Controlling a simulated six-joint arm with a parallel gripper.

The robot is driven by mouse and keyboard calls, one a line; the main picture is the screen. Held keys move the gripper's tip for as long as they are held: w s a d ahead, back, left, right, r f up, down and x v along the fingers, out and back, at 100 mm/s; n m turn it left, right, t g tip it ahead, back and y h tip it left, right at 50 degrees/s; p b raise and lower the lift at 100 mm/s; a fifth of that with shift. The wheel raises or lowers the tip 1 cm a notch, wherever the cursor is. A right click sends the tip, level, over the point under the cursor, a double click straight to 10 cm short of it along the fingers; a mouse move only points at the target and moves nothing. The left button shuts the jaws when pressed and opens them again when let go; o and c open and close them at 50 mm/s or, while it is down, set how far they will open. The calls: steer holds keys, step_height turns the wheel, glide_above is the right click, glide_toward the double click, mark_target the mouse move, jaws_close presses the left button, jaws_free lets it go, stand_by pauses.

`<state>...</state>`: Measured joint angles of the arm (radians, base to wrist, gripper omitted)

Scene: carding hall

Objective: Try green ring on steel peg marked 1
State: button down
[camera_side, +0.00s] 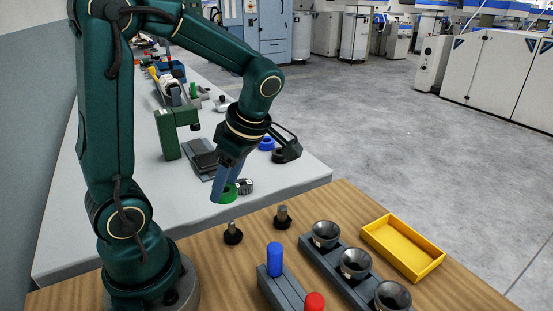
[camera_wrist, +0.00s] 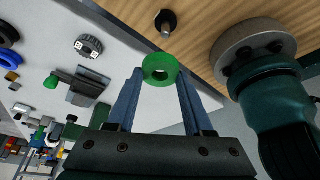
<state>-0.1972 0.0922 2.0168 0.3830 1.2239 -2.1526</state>
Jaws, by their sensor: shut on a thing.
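My gripper (camera_side: 222,189) is shut on the green ring (camera_side: 230,193), holding it up near the edge where the grey and wooden tabletops meet. In the wrist view the ring (camera_wrist: 160,58) sits between the blue fingertips, its hole facing the camera. Two short steel pegs on dark round bases stand upright on the wooden table, a left peg (camera_side: 232,230) and a right peg (camera_side: 283,215). Both are apart from the ring and bare. No number is readable on either. One peg (camera_wrist: 167,20) also shows in the wrist view, beyond the ring.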

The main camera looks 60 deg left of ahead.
mark_target(231, 221)
steer(key=shift+d+r+m, duration=0.2)
steer(key=shift+d+m, duration=0.2)
steer(key=shift+d, duration=0.1)
steer(key=shift+d+f, duration=0.15)
steer(key=shift+w+f, duration=0.1)
steer(key=shift+f, duration=2.4)
steer(key=shift+f, duration=1.4)
stand_by(0.4)
steer(key=shift+r, duration=0.15)
stand_by(0.6)
steer(key=shift+r, duration=2.75)
